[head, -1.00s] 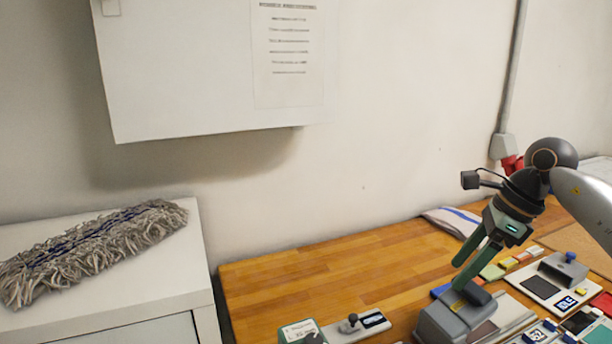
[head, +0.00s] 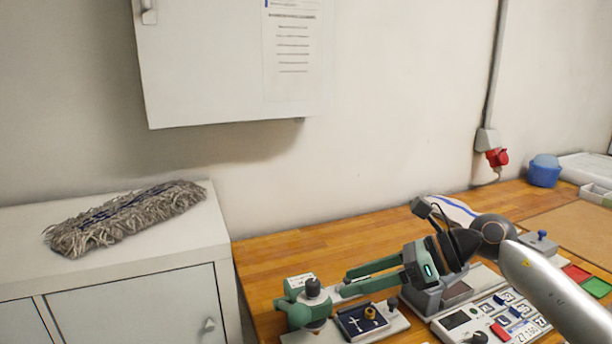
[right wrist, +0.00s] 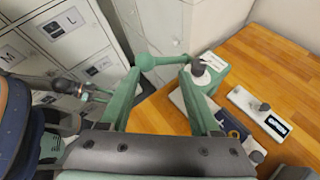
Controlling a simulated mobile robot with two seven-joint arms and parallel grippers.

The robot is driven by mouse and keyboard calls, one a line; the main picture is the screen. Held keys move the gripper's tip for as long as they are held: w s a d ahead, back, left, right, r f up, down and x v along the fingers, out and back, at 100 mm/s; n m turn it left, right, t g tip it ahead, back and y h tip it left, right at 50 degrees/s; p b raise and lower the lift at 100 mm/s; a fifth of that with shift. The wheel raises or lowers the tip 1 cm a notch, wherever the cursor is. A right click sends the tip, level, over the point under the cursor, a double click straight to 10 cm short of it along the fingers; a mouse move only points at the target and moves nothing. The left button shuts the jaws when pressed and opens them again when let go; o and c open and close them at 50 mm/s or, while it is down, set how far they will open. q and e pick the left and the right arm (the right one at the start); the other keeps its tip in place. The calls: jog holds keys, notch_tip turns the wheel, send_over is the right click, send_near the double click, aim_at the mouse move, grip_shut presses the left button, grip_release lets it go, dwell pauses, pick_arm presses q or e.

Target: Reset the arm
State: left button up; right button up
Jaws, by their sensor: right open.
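My right gripper (head: 345,282) is over the front part of the wooden table in the head view, its two green fingers apart and pointing left. I see nothing held between them. In the right wrist view my right gripper (right wrist: 162,78) reaches towards a green device (right wrist: 213,72) with a dark knob and a white label. The same green device (head: 296,285) stands just left of the fingertips in the head view. Whether the fingers touch it I cannot tell. My left gripper does not show clearly in the head view.
A grey block (head: 425,297) and a panel with buttons (head: 478,318) are close to the right arm. A dark blue panel (head: 352,322) lies in front of the fingers. A cabinet with a mop head (head: 125,215) is at left. The table behind the gripper (head: 300,250) is clear.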

jog(key=s+a+r+m+t+y, duration=0.1)
jog(key=a+r+m+t+y, duration=0.4)
jog(key=m+t, duration=0.8)
jog(key=s+d+f+m+t+h, duration=0.2)
jog(key=d+f+m+h, duration=1.3)
jog(key=m, duration=1.1)
jog(key=s+d+f+m+g+h, duration=0.3)
jog(key=s+f+m+g, duration=0.3)
jog(key=s+f, duration=0.55)
jog(key=s+f+m+g+y, duration=0.1)
jog(key=s+f+g, duration=0.3)
jog(key=s, duration=0.3)
jog(key=s+f+m+g, duration=0.1)
jog(key=s+f+g, duration=0.3)
jog(key=s, duration=0.4)
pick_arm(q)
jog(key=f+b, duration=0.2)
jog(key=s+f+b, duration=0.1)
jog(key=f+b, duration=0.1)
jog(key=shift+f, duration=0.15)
pick_arm(e)
jog(key=w+a+f+t+y, duration=0.1)
jog(key=w+a+f+t, duration=0.1)
jog(key=f, duration=0.5)
jog(key=w+a+f+t+y, duration=0.1)
jog(key=w+a+f+t, duration=0.2)
jog(key=f, duration=0.4)
jog(key=shift+f+t, duration=0.25)
jog(key=shift+t, duration=0.15)
